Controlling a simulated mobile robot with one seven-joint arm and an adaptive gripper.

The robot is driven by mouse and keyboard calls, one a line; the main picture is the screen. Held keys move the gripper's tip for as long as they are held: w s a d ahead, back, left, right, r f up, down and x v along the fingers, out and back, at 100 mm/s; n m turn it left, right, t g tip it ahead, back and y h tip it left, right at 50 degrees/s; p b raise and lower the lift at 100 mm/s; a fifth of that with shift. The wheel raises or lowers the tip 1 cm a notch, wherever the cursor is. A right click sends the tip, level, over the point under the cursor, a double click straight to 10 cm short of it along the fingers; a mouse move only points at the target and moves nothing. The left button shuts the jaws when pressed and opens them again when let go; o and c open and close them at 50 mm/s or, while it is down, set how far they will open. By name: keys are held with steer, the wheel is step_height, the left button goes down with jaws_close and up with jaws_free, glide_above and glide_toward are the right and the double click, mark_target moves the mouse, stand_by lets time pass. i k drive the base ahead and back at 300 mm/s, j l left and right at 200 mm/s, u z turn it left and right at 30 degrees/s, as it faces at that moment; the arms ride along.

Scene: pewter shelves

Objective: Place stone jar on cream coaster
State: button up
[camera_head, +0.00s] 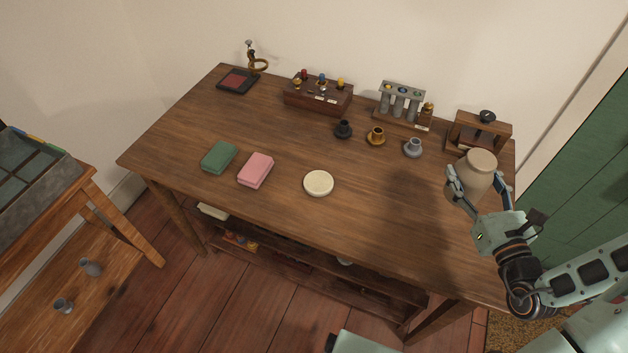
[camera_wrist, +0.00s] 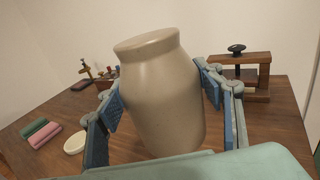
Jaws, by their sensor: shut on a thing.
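The stone jar (camera_head: 478,172) is a beige, wide-bodied jar with a short neck, at the right end of the wooden table. My gripper (camera_head: 477,188) is shut on its body, with one finger on each side. In the wrist view the jar (camera_wrist: 158,95) fills the middle between the blue finger pads, tilted slightly. Whether its base touches the table is hidden. The cream coaster (camera_head: 318,183) is a round pale disc lying flat and bare near the table's front middle. It also shows in the wrist view (camera_wrist: 74,143), left of the jar and apart from it.
A wooden press (camera_head: 480,130) stands close behind the jar. Three small pots, black (camera_head: 343,129), brass (camera_head: 376,136) and grey (camera_head: 413,147), stand along the middle back. Green (camera_head: 218,157) and pink (camera_head: 255,170) blocks lie left of the coaster. The table between coaster and jar is clear.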

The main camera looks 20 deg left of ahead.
mark_target(319, 182)
steer(key=j+u, duration=0.25)
steer(key=j, duration=0.65)
steer(key=i+j+u, duration=0.1)
steer(key=j+u, duration=0.15)
steer(key=j, duration=0.65)
